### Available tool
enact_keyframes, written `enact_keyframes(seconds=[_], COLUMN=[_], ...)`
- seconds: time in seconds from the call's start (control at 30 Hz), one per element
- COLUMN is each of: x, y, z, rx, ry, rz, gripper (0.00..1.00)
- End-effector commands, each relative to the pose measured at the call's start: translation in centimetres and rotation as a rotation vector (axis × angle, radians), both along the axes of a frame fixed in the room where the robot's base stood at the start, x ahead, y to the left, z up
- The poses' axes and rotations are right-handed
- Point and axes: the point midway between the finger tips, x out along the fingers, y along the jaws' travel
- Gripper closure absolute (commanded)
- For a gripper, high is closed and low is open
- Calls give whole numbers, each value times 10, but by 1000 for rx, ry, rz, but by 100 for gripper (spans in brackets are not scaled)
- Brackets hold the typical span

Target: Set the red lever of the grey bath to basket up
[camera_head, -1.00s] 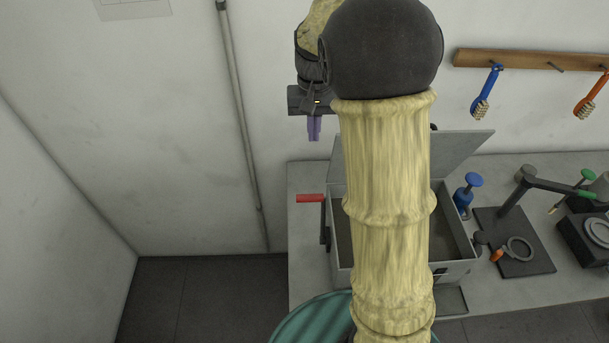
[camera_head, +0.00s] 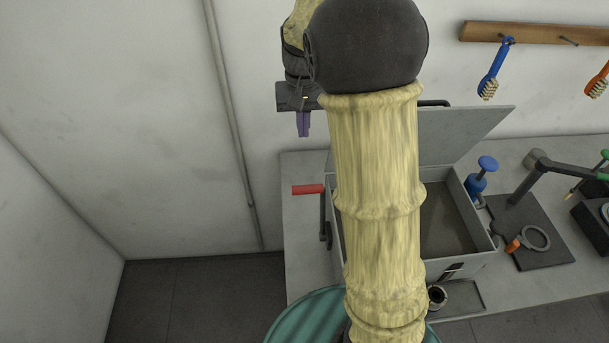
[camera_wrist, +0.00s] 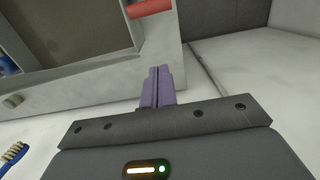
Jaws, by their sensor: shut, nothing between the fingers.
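The grey bath (camera_head: 484,246) stands on the bench with its lid (camera_head: 465,132) raised, and my arm hides its middle and part of its left side. The red lever (camera_head: 308,189) sticks out to the left at the bath's left side, on top of a dark upright link. Its red handle (camera_wrist: 149,8) also shows at the top edge of the wrist view. My gripper (camera_head: 303,124) has purple fingers, pointing down, shut and empty. It appears above the red lever in the head view, apart from it. In the wrist view the fingers (camera_wrist: 157,85) are close together beside the bath's wall.
A blue-knobbed bottle (camera_head: 478,180) and a dark stand with a ring (camera_head: 533,240) are right of the bath. Brushes (camera_head: 492,75) hang from a wooden rail (camera_head: 515,33). A teal round object (camera_head: 300,318) is in front. Left of the bench is open floor (camera_head: 200,300).

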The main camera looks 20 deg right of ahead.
Motion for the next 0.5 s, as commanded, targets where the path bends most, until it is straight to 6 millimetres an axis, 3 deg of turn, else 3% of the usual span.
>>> enact_keyframes(seconds=[0.33, 0.5], x=[0, -1], y=[0, 0], z=[-1, -14], rx=[0, 1], ry=[1, 4], rz=[-1, -1], gripper=[100, 100])
